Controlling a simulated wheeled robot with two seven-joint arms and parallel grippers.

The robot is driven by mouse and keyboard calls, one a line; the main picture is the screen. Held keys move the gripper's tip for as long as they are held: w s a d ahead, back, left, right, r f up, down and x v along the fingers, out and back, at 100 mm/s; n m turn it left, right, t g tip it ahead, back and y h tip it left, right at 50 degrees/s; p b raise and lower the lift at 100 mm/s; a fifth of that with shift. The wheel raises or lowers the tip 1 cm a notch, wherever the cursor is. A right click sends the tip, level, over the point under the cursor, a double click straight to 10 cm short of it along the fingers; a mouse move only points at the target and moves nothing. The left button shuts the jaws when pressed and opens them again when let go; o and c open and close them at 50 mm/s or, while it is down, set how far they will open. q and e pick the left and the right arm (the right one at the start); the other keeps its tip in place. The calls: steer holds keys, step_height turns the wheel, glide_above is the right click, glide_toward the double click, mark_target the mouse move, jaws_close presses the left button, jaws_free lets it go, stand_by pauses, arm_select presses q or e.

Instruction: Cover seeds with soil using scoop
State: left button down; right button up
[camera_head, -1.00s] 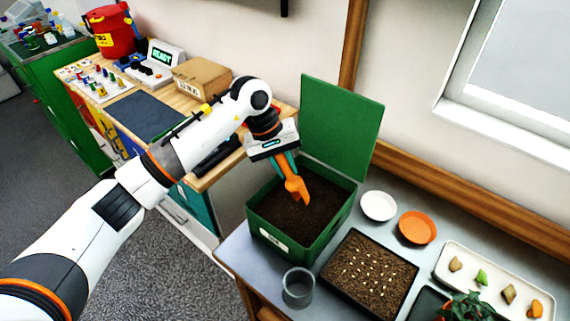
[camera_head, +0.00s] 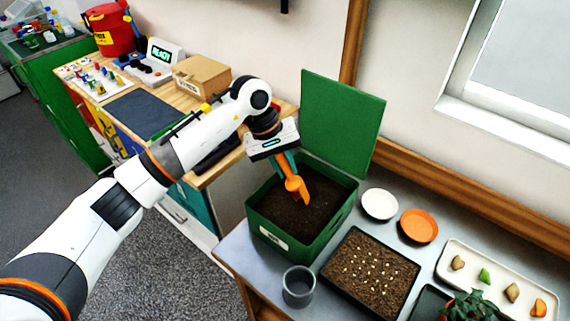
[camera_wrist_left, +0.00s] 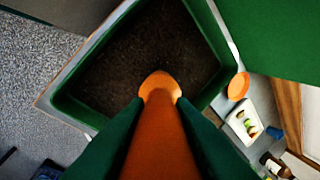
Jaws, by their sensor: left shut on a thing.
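My left gripper (camera_head: 284,164) is shut on an orange scoop (camera_head: 297,188) and holds it over the open green soil box. In the left wrist view the scoop (camera_wrist_left: 160,88) points away from the fingers toward the dark soil (camera_wrist_left: 150,50). I cannot tell whether the scoop's tip touches the soil. The green box (camera_head: 325,236) has its lid (camera_head: 340,125) raised at the back. The black seed tray (camera_head: 330,277) of brown soil, with several pale seeds (camera_head: 370,268) on top, sits right of the box. My right gripper is not in view.
A grey cup (camera_head: 298,288) stands in front of the box. A white dish (camera_head: 380,204), an orange dish (camera_head: 418,226) and a white tray (camera_head: 450,247) with several small items lie to the right. A potted plant (camera_head: 472,305) is at the lower right. A wooden bench (camera_head: 215,178) is at left.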

arm_select(q)
steer(key=shift+f+b, duration=0.25)
steer(key=shift+b, duration=0.05)
steer(key=shift+s+f+b, duration=0.15)
steer(key=shift+f+b, duration=0.05)
steer(key=shift+b, duration=0.45)
stand_by(2.0)
stand_by(0.5)
steer(key=shift+r, duration=0.85)
steer(key=shift+r+p, duration=0.7)
steer(key=shift+r, duration=2.1)
